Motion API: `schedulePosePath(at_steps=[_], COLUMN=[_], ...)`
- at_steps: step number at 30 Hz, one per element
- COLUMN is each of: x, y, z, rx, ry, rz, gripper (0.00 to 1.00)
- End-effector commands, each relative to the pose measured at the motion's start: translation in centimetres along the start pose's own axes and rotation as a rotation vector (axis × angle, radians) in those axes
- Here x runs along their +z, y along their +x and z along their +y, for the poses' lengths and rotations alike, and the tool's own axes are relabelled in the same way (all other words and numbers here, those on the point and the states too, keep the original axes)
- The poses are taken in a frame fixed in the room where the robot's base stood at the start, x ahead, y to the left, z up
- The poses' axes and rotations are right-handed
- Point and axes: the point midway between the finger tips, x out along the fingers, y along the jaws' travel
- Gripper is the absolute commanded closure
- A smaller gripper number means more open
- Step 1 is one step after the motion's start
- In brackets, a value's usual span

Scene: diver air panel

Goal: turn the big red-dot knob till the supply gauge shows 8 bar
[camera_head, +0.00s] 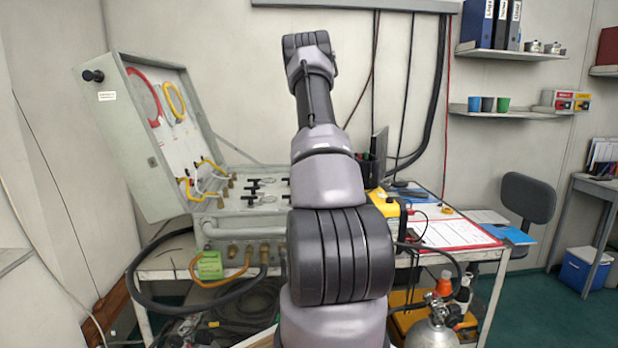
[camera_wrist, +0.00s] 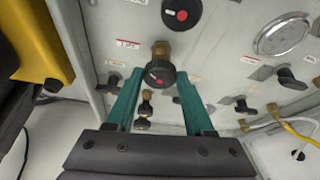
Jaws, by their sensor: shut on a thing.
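A second black knob with a red dot (camera_wrist: 182,14) is at the top edge, apart from the fingers. A round gauge (camera_wrist: 282,35) is at the upper right; its reading is too small to tell, and I cannot tell whether it is the supply gauge. In the head view the open panel case (camera_head: 240,228) is left of my arm, which hides my gripper and the knob.
Smaller valves (camera_wrist: 287,78) sit right of the fingers, and brass-stemmed knobs (camera_wrist: 143,124) sit below the held knob. A yellow object (camera_wrist: 45,45) is close at the left. In the head view the raised lid (camera_head: 140,150) stands left, and a gas cylinder (camera_head: 430,332) is low at right.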

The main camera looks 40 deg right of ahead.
Motion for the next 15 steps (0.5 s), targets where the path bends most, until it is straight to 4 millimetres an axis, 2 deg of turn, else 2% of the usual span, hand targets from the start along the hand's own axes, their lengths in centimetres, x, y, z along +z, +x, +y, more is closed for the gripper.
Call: schedulePosePath(at_steps=[15], x=[-0.21], y=[0.04], z=[-0.58], rx=[0.19], ry=[0.449], rz=[0.001], gripper=[1.0])
